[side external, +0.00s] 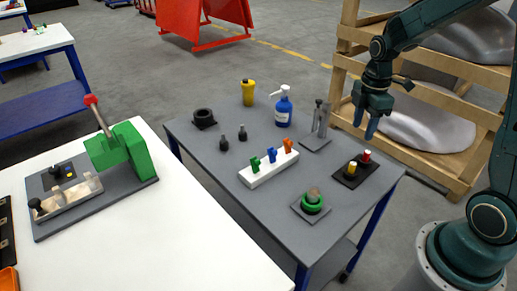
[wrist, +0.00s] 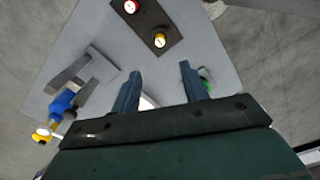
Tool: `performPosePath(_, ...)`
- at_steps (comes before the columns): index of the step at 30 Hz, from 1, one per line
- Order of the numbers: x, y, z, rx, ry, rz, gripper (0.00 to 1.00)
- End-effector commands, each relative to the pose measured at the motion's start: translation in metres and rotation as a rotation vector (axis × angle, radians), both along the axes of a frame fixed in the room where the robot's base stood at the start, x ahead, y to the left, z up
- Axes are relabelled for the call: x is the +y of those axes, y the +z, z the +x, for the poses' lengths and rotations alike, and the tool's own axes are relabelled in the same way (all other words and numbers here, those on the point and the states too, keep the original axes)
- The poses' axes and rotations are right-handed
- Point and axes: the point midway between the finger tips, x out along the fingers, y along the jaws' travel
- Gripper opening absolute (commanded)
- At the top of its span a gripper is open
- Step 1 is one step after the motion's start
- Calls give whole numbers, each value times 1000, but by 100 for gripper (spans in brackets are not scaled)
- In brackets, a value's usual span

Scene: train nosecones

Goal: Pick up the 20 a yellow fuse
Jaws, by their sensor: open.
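A short yellow cylinder (side external: 351,169) stands on a black plate (side external: 345,181), beside a red cylinder (side external: 366,156). It looks like the yellow fuse; its marking is too small to read. In the wrist view, the yellow cylinder (wrist: 159,41) shows its round top, ahead of my fingertips, with the red cylinder (wrist: 131,6) up and left of it. My gripper (side external: 367,127) is open and empty, pointing down, well above the grey table near the black plate. It also shows in the wrist view (wrist: 160,72), fingers spread with nothing between them.
On the grey table (side external: 225,172) are a white block (side external: 262,176) with green, blue and orange pieces, a green ring piece (side external: 312,205), a grey stand (side external: 320,125) and a blue bottle (side external: 283,111). A wooden rack (side external: 345,60) stands behind my gripper.

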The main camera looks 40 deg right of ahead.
Motion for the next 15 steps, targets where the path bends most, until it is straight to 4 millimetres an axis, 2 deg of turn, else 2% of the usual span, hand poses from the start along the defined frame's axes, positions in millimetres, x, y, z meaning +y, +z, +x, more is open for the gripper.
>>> performPosePath(15, 0, -64, -1, 4, -1, 2, 44)
